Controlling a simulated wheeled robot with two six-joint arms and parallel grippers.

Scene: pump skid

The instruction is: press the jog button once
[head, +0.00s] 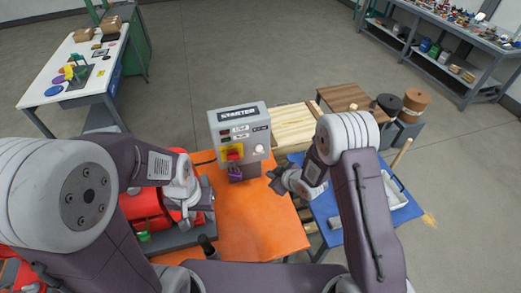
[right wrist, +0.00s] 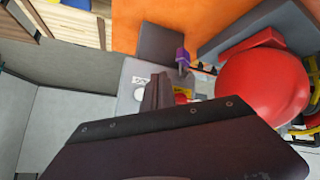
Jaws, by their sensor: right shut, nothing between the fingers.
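The grey starter box (head: 238,128) stands upright on the orange tabletop, with its labelled front facing me. On its front are a yellow-and-red switch (head: 232,152), a purple padlock-like piece (head: 235,173) below it, and a pale round button (head: 259,148) to the right. My right gripper (head: 275,178) is shut and empty, in front of and below the box's right side. In the right wrist view its dark fingers (right wrist: 158,92) overlap the box front, between the pale button (right wrist: 138,94) and the red-and-yellow switch (right wrist: 182,97); contact cannot be told. My left gripper (head: 188,212) is left of the box; its fingers are unclear.
A red pump body (head: 145,207) lies left on the orange table (head: 262,225), and it looms close in the right wrist view (right wrist: 262,85). A blue surface (head: 325,207) with a white tray and wooden pallets (head: 292,125) are to the right. Open floor lies behind.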

